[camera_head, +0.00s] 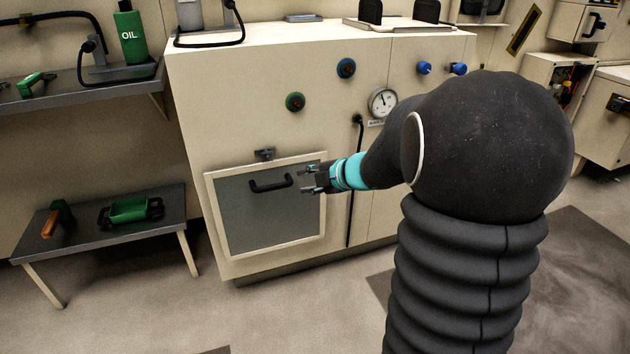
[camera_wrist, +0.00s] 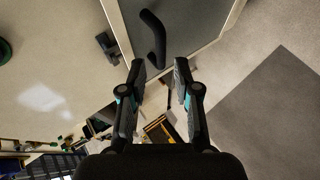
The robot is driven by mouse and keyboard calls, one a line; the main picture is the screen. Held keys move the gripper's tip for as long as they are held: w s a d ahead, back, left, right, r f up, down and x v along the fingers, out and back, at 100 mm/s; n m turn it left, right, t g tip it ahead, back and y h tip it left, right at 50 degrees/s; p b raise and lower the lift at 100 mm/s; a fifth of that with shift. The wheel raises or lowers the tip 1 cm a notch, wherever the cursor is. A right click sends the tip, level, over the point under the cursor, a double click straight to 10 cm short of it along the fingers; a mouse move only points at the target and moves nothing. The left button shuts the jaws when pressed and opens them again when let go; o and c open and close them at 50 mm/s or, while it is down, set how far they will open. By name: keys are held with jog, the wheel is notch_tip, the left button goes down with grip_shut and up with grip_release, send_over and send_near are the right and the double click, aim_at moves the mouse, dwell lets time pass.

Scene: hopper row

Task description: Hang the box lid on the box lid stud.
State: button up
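No part is clearly recognisable as the box lid or its stud. A grey panel (camera_head: 265,218) with a cream frame and a black bar handle (camera_head: 271,185) is upright on the cabinet front. A small dark fitting (camera_head: 264,154) sits just above its top edge; I cannot tell whether it is a stud or a latch. My gripper (camera_head: 310,178) is open and empty, just right of the handle. In the wrist view, the open fingers (camera_wrist: 160,68) are apart, with the handle (camera_wrist: 153,35) beyond them and the panel (camera_wrist: 195,22) behind it.
The cream cabinet (camera_head: 250,80) carries knobs, a gauge (camera_head: 382,102) and a hanging black cord. A low bench (camera_head: 110,236) with a green tray (camera_head: 130,209) stands left. An open box (camera_head: 547,72) with wiring is at far right. Floor before the cabinet is clear.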

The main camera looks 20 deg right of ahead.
aim_at(287, 184)
jog(key=b+x, duration=0.2)
jog(key=x, duration=0.8)
jog(key=shift+w+a+f, duration=0.15)
jog(key=shift+w, duration=0.2)
grip_shut()
